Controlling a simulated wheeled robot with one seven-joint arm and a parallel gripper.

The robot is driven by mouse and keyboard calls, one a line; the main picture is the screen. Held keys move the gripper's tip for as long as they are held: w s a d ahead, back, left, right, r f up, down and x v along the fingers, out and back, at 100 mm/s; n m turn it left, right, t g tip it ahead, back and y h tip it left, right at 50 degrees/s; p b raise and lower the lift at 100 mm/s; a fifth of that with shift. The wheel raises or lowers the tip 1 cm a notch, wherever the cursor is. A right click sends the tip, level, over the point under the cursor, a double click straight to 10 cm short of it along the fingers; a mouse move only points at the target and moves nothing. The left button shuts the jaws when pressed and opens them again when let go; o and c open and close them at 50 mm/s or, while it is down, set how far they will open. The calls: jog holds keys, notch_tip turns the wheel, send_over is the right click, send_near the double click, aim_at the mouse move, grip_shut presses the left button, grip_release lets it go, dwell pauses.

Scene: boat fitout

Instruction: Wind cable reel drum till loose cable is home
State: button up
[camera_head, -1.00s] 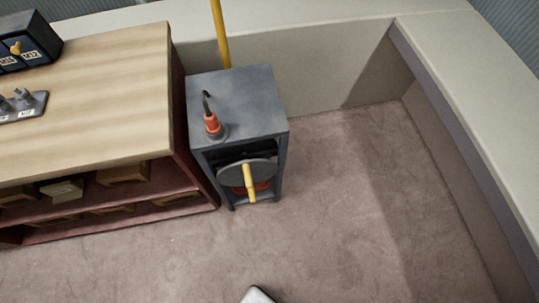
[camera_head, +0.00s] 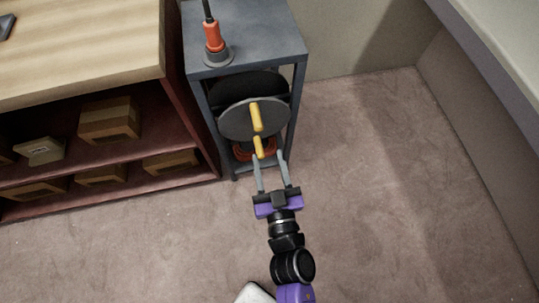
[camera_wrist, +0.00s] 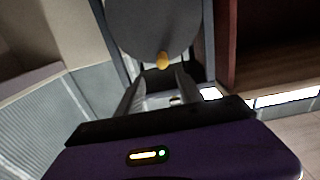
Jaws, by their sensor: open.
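The cable reel drum (camera_head: 235,122) shows as a round grey disc inside a grey metal stand. A yellow handle piece (camera_head: 257,116) is on its face, and a second yellow piece (camera_head: 259,147) shows just below. Red-orange material (camera_head: 240,153), perhaps cable, shows low behind the disc; how much is loose I cannot tell. My gripper (camera_head: 268,158) is open and empty, in front of and just below the lower yellow piece. In the wrist view, the disc (camera_wrist: 152,25) is ahead and a yellow knob end (camera_wrist: 162,61) sits beyond the gap between my fingers (camera_wrist: 158,84).
An orange plug-like fitting (camera_head: 212,40) with a black lead stands on the stand's top (camera_head: 255,35). A wooden-topped shelf unit (camera_head: 80,55) with several boxes is close on the left. A pale wall (camera_head: 480,140) is at right. Carpeted floor (camera_head: 370,190) is clear to the right.

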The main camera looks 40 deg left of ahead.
jog(key=shift+b+x, duration=1.85)
jog(key=shift+x, duration=4.5)
jog(key=shift+s+a, duration=0.15)
jog(key=shift+s, duration=0.05)
